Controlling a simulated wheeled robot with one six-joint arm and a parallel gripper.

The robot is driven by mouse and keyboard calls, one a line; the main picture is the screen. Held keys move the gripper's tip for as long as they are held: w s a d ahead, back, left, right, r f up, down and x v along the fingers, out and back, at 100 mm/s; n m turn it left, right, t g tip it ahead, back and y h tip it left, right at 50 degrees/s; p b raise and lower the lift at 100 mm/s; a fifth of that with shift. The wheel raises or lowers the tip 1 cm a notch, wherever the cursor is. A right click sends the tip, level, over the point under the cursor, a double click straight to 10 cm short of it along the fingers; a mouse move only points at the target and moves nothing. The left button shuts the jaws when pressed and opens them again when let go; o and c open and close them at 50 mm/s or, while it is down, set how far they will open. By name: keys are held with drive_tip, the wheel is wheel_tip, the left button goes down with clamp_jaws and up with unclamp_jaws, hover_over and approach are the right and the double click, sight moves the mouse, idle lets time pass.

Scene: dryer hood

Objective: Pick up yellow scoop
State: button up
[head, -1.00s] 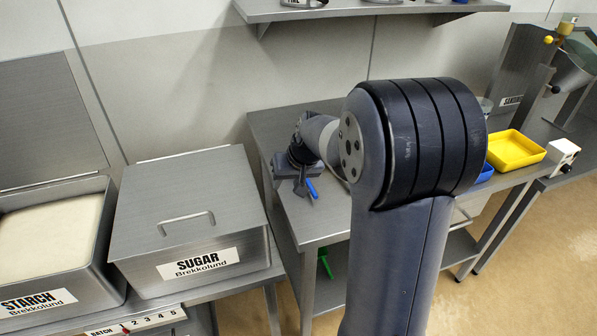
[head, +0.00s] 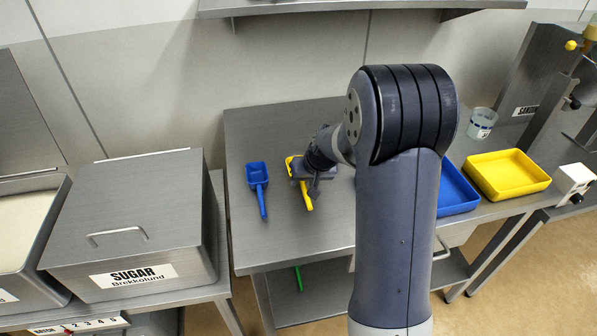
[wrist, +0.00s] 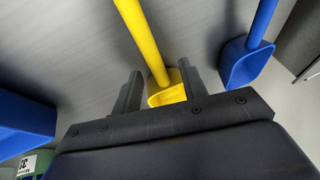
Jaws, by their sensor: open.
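The yellow scoop (head: 307,201) lies on the steel table, partly hidden by my gripper (head: 314,181) in the head view. In the wrist view my gripper (wrist: 158,88) is open. The yellow scoop (wrist: 145,45) shows between its two fingers, with the handle running up the picture and the bowl close to the palm. The bowl is partly hidden by the gripper body. I cannot tell whether the fingers touch the scoop.
A blue scoop (head: 258,185) lies left of the yellow one. A blue tray (head: 457,192) and a yellow tray (head: 507,174) stand to the right, with a clear cup (head: 482,122) behind. The closed sugar bin (head: 135,225) is at the left. The table's front left is clear.

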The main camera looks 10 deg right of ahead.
drive_tip(key=shift+w+f, duration=0.1)
drive_tip(key=shift+f, duration=0.15)
drive_tip(key=shift+c, duration=0.2)
clamp_jaws()
